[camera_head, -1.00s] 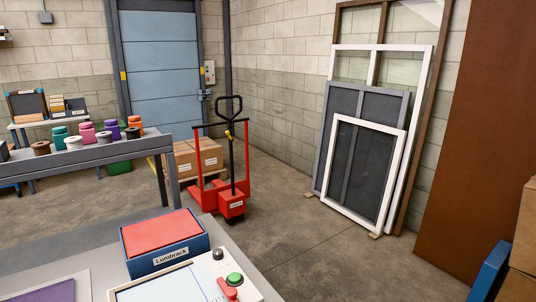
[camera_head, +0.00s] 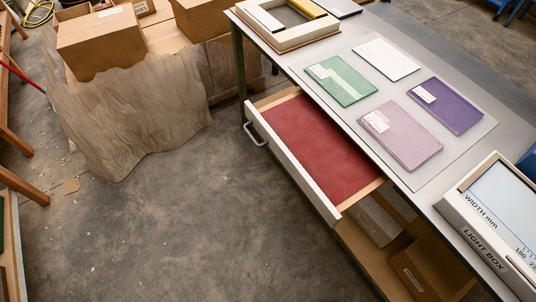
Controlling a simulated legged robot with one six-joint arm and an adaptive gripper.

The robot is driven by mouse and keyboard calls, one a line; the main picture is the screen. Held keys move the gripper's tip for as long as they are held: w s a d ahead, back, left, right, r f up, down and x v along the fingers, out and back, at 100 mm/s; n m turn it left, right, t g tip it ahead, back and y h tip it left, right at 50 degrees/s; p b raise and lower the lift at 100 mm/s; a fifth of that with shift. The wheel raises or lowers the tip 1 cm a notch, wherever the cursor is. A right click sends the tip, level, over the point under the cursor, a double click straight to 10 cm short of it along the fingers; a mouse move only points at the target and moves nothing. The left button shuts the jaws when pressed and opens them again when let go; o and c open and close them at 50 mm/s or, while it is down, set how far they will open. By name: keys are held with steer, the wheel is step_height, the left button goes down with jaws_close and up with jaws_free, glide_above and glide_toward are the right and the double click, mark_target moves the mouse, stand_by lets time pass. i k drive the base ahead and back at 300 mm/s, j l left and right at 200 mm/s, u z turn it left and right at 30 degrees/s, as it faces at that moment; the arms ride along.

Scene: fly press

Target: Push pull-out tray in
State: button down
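The pull-out tray (camera_head: 318,150) is in the middle of the head view, under the grey table top. It has a white front (camera_head: 290,165), light wood sides and a red lining, and it looks empty. It stands out from beneath the table's left edge, so its red floor shows. A grey handle (camera_head: 254,136) sits on its front near the far end. My gripper is not in view.
The table (camera_head: 436,196) carries several coloured flat panels (camera_head: 400,134), a wooden frame (camera_head: 290,22) and a light box (camera_head: 500,225). Cartons (camera_head: 375,218) lie on the shelf below. Wrapped cartons (camera_head: 150,110) stand at the upper left. The concrete floor (camera_head: 200,230) before the tray is clear.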

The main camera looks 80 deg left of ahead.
mark_target(334, 173)
steer(key=j+u, duration=0.15)
steer(key=u, duration=2.7)
steer(key=i+l+u, duration=0.4)
steer(key=i+l, duration=0.05)
